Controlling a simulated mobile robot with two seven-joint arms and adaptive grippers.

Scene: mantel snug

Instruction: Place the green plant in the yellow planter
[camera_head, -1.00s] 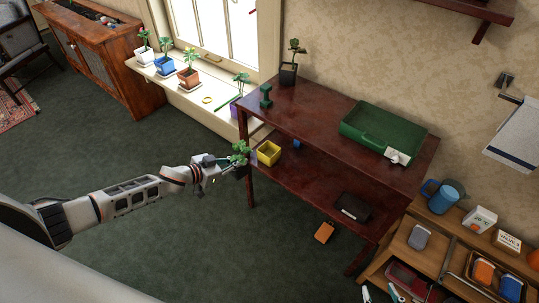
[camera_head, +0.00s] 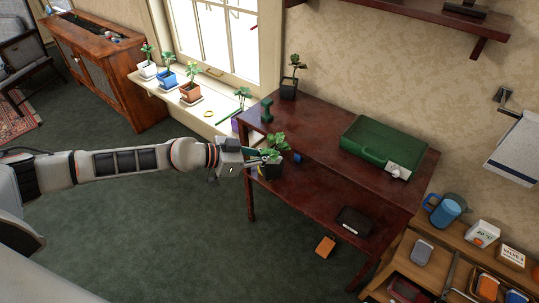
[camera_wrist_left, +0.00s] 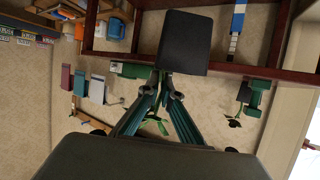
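The green plant (camera_head: 274,142) has leafy tops and a dark pot (camera_head: 271,170). My left gripper (camera_head: 258,158) is shut on it and holds it upright at the front left of the desk's lower shelf. The left wrist view shows the fingers (camera_wrist_left: 163,82) closed together, with the dark pot (camera_wrist_left: 183,43) and green leaves (camera_wrist_left: 152,124) at their tips. The yellow planter is almost wholly hidden behind the gripper and pot in the head view; only a yellow sliver shows. I cannot tell whether the pot is above it or in front. My right gripper is not in view.
The dark red desk (camera_head: 310,128) has its top above the lower shelf (camera_head: 305,192). On top are a green case (camera_head: 380,145), a dark green dumbbell-shaped object (camera_head: 266,110) and another potted plant (camera_head: 289,86). A black box (camera_head: 354,221) lies on the lower shelf. Several plants stand on the windowsill.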

